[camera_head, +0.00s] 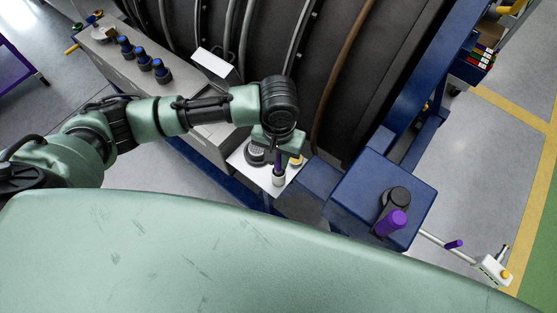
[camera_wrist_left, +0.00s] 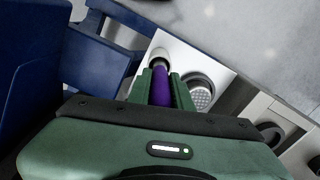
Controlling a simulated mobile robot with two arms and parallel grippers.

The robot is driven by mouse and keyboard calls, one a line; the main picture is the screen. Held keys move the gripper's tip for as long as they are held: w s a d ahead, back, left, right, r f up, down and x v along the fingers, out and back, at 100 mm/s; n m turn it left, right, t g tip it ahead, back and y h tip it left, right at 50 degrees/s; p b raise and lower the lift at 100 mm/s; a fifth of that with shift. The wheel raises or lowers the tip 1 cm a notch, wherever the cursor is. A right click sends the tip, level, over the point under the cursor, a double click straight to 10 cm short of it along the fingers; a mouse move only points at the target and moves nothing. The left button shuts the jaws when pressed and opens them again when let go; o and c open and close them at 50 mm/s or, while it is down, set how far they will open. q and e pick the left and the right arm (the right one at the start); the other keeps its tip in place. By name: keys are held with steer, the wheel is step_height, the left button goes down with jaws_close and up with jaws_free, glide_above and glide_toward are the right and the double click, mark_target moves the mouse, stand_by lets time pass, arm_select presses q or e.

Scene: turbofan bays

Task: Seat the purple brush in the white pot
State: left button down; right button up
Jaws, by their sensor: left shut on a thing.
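My left gripper (camera_head: 279,158) points down over a small white ledge and is shut on the purple brush (camera_head: 279,161). In the left wrist view the purple brush (camera_wrist_left: 161,86) stands between the two green fingers (camera_wrist_left: 162,88). The white pot (camera_head: 278,178) is directly below the brush on the ledge. It also shows just beyond the fingertips in the left wrist view (camera_wrist_left: 157,55). The brush's lower end is hidden, so I cannot tell whether it is inside the pot or just above it. My right gripper is not in view.
A grey perforated round cup (camera_wrist_left: 200,92) stands close beside the pot on the white ledge (camera_head: 262,180). A blue box (camera_head: 354,203) to the right carries a black holder and a purple cylinder (camera_head: 391,223). Several blue-topped items (camera_head: 143,54) line the grey bench. The dark ribbed casing rises behind.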

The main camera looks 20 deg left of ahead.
arm_select(q)
step_height(320, 180, down, 2)
steer(key=shift+f, duration=0.15)
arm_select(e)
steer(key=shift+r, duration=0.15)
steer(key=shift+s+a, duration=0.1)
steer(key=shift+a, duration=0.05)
arm_select(q)
steer(key=c, duration=1.3)
jaws_free()
steer(key=shift+f, duration=0.15)
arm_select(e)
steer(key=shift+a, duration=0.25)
arm_select(q)
step_height(320, 180, up, 12)
steer(key=shift+r+b, duration=0.2)
steer(key=shift+b, duration=0.55)
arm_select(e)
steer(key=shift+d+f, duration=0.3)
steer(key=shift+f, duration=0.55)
